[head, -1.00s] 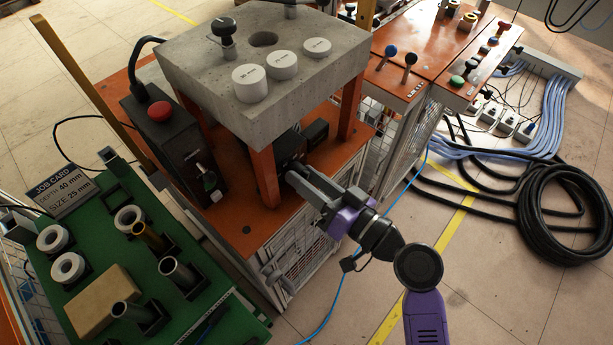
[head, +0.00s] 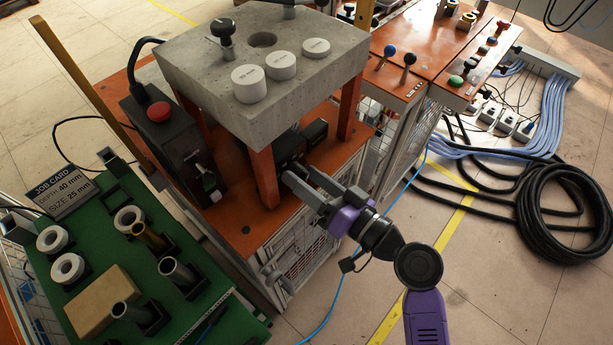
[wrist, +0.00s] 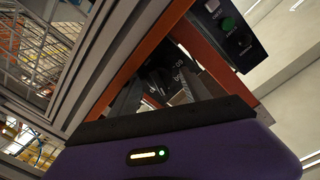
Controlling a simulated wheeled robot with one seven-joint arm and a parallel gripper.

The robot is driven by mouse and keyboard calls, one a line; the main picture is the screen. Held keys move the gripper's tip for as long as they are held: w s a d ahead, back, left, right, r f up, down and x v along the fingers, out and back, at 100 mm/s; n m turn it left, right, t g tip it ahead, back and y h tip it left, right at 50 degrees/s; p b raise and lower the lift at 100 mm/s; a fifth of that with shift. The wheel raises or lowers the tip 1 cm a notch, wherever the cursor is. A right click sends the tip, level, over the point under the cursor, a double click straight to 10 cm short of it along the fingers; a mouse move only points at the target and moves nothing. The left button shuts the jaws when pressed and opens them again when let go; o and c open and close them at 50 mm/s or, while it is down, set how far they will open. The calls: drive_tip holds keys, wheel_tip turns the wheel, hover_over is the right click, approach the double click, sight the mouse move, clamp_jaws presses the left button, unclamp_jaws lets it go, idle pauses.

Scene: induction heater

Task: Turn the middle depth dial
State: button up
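The fixture is a grey concrete block (head: 330,70) on orange legs, above an orange-topped cabinet. Three white round pieces with small print stand in a row on the block; the middle one (head: 281,67) is among them. Under the block are two dark units, a nearer one (head: 287,149) and a farther one (head: 315,133). No dial marked as the middle depth dial can be made out. My gripper (head: 297,174) is open at the cabinet's right edge, its tips close to the nearer dark unit. In the wrist view its fingers (wrist: 156,92) reach toward dark parts with white print.
An orange leg (head: 263,180) stands just left of my fingers, and the block overhangs the dark units. A black box with a red button (head: 159,112) is farther left. A green tray (head: 205,262) holds tubes and rings beside a job card (head: 63,190).

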drive_tip(key=b+v, duration=0.1)
drive_tip(key=v, duration=0.6)
drive_tip(key=shift+s+d, duration=0.25)
drive_tip(key=shift+d, duration=0.1)
